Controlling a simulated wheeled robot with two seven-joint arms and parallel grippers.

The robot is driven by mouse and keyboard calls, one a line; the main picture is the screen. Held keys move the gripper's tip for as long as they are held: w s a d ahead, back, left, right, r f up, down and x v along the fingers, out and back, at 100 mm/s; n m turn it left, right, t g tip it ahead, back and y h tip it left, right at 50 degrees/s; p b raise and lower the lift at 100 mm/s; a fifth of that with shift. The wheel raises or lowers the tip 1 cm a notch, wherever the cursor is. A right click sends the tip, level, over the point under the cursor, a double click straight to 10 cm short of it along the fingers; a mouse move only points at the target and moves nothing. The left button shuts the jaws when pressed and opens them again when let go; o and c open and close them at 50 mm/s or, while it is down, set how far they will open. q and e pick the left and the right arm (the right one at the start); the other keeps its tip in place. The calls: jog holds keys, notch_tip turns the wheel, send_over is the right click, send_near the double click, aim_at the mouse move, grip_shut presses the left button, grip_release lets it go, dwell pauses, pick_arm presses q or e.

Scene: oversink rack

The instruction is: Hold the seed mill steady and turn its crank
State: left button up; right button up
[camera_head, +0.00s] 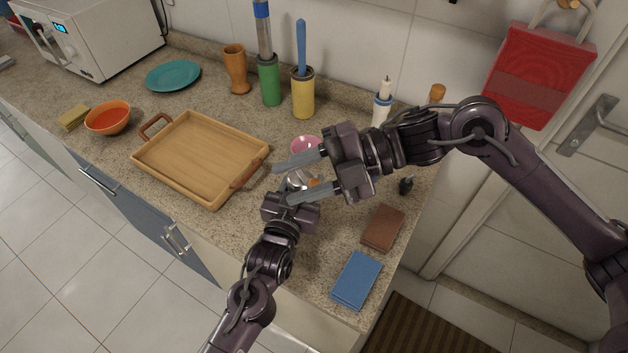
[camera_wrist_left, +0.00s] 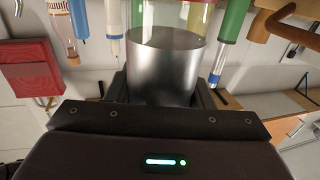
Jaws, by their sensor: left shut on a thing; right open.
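The seed mill shows in the left wrist view as a silver cylinder (camera_wrist_left: 165,68) with a clear part beyond it. In the head view only a small silver part of the mill (camera_head: 299,180) shows between my grippers. A small orange piece (camera_head: 314,183) beside it may be the crank's knob; the crank is otherwise hidden. My left gripper (camera_head: 291,193) is shut on the mill, with a finger on each side of the cylinder. My right gripper (camera_head: 284,182) is open, its two fingers reaching left above the mill. I cannot tell whether it touches the crank.
A wooden tray (camera_head: 207,199) lies left of the mill. A pink bowl (camera_head: 306,143) stands behind my right gripper. Yellow (camera_head: 303,98) and green (camera_head: 269,82) holders stand along the wall.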

aim_at(314, 181)
jog(key=w+d+f+m+t+y, duration=0.1)
jog(key=d+f+m+t, duration=0.3)
jog(key=d+m, duration=0.4)
jog(key=w+d+f+m+t+y, duration=0.15)
jog(key=d+f+m+t, duration=0.35)
jog(key=m, duration=0.5)
jog(key=shift+g, duration=0.7)
jog(key=x, duration=0.7)
jog(key=r+x, duration=0.1)
jog(key=x, duration=0.2)
jog(key=shift+s+a+r, duration=0.1)
jog(key=shift+s+a, duration=0.05)
jog(key=shift+a, duration=0.3)
grip_shut()
